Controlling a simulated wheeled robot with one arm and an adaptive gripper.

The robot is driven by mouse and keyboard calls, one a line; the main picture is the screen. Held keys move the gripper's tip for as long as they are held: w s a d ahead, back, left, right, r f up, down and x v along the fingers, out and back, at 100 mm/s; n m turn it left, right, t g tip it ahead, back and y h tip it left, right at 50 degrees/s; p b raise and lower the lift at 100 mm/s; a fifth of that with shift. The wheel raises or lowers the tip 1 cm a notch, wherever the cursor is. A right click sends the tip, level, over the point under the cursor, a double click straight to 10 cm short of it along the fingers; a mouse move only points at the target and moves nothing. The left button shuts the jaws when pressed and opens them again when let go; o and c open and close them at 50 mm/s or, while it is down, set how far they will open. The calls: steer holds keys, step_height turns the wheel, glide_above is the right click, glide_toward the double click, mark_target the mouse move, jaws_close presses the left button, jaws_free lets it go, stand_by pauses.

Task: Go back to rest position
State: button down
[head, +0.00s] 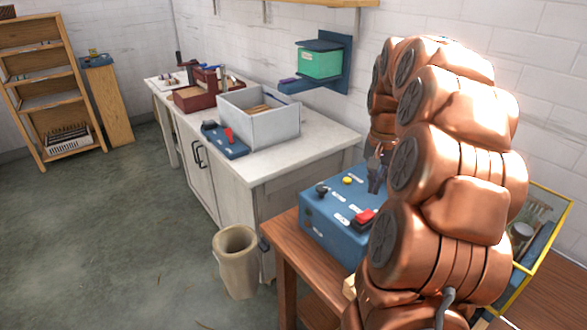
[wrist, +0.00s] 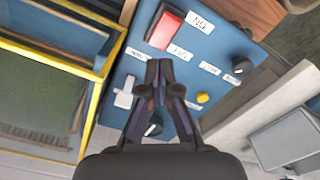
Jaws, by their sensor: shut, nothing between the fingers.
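My gripper (wrist: 159,64) is shut and empty in the wrist view, with its fingertips together over a blue control box (wrist: 194,52). In the head view the gripper (head: 379,160) shows beside my copper-coloured arm, just above the back of the same blue box (head: 318,226). The box has a red switch (wrist: 166,29), a yellow button (wrist: 203,98), dark knobs and a white switch (wrist: 125,92). I cannot tell whether the fingertips touch the panel. My arm hides the box's right part in the head view. No wool skein can be made out.
The box stands on a brown wooden table (head: 283,262). A yellow-framed case (head: 553,193) is at the right, behind my arm. A white workbench (head: 262,165) carries a grey bin (head: 262,128). A beige waste bin (head: 236,262) stands on the floor. The floor at left is open.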

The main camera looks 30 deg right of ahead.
steer(key=s+a+n, duration=0.2)
steer(key=a+n, duration=0.1)
steer(key=a, duration=0.8)
steer(key=s+a+n, duration=0.2)
steer(key=a+n, duration=0.1)
steer(key=a, duration=0.7)
steer(key=s+a+f+n+g, duration=0.1)
steer(key=s+a+f+n, duration=0.1)
steer(key=s+a, duration=0.4)
steer(key=s+a+f+n+p, duration=0.1)
steer(key=s+a, duration=0.4)
steer(key=s, duration=0.5)
steer(key=shift+a+f+n+g, duration=0.35)
steer(key=shift+f+n+g, duration=0.1)
steer(key=shift+n, duration=0.55)
